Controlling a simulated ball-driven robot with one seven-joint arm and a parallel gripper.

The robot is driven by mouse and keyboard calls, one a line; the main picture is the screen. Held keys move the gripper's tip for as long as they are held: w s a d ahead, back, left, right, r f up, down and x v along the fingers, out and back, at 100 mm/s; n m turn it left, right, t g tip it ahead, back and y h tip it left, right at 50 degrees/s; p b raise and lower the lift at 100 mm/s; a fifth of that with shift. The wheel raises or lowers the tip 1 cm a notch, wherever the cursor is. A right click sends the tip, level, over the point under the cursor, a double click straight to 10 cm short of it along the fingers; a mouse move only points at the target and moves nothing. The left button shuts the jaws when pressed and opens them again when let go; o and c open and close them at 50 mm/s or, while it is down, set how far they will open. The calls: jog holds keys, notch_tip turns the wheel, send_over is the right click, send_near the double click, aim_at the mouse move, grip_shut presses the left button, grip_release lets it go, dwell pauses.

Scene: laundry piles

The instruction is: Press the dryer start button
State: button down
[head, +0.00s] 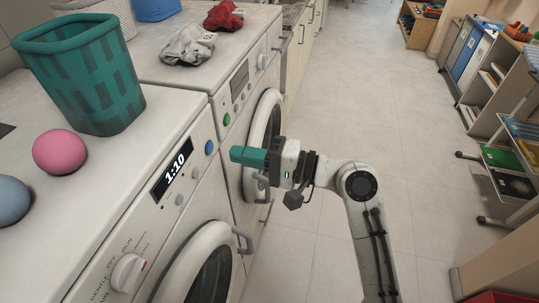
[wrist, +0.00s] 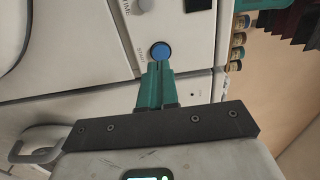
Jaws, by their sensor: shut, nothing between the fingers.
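The near white machine (head: 150,240) has a lit display (head: 172,176) reading 1:10, a dial (head: 128,273) and a round blue button (head: 209,147) at the right end of its panel. The blue button also shows in the wrist view (wrist: 160,51), just beyond my fingertips, with small lettering beside it. My gripper (head: 234,154) has its teal fingers shut together and empty. They point at the panel, and the head view shows a small gap between their tips and the button. In the wrist view the fingertips (wrist: 158,66) appear just below the button.
A second white machine (head: 195,85) with a green button (head: 227,119) stands beyond. On top are a teal basket (head: 80,75), a pink ball (head: 59,151), a blue ball (head: 12,200), and grey (head: 188,45) and red (head: 223,15) cloths. The floor (head: 350,90) to the right is clear.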

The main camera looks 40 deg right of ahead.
aim_at(211, 149)
jog(key=shift+p+x, duration=0.35)
jog(key=shift+x, duration=1.7)
